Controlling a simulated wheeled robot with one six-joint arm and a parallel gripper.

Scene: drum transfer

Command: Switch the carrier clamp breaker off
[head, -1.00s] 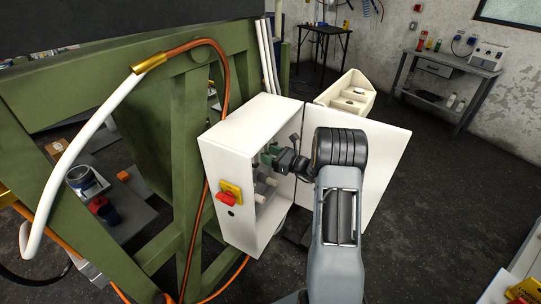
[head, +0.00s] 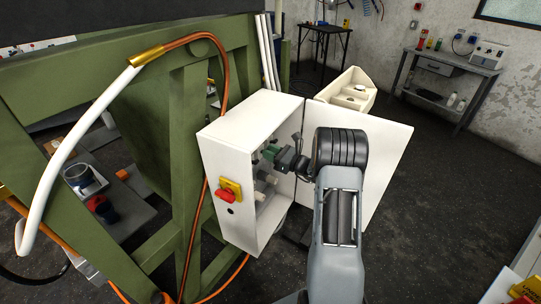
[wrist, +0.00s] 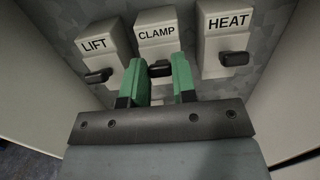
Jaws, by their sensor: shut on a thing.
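The clamp breaker (wrist: 157,33) is the middle of three pale breakers in the wrist view, labelled CLAMP. Its black lever (wrist: 160,69) sits at the breaker's lower end. My gripper (wrist: 158,68) has its green fingers on either side of this lever and is shut on it. The fingers hide part of the lever. In the head view, my gripper (head: 269,153) reaches into the open white cabinet (head: 224,145), and the breakers are mostly hidden by the cabinet wall and my arm.
The lift breaker (wrist: 96,44) is on the left and the heat breaker (wrist: 228,30) on the right, both close to my fingers. The cabinet door (head: 385,160) stands open at the right. A red switch (head: 226,195) is on the cabinet's outside. A green frame (head: 190,130) stands left.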

